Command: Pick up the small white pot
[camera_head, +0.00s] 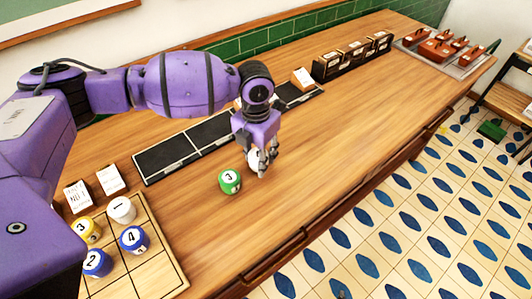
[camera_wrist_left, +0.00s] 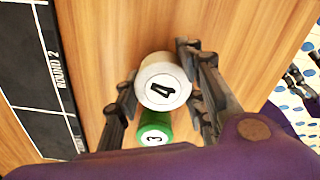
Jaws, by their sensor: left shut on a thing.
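My left gripper (camera_head: 265,167) points down over the counter, beside the green pot. It is shut on a small white pot (camera_head: 252,158) marked 4, which its fingers partly hide in the head view. In the left wrist view the white pot (camera_wrist_left: 163,82) sits between the two dark fingers (camera_wrist_left: 160,92). I cannot tell whether its base clears the counter. Another white pot (camera_head: 122,209), marked 1, stands on the wooden grid board. At the right edge of the left wrist view, dark finger-like parts (camera_wrist_left: 298,76) look like my right gripper; its opening is unclear.
A green pot (camera_head: 230,181) marked 3 stands close by. The grid board (camera_head: 165,270) also holds yellow and blue pots. Black panels (camera_head: 168,158) and card boxes (camera_head: 352,55) line the back. The counter's middle right is clear.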

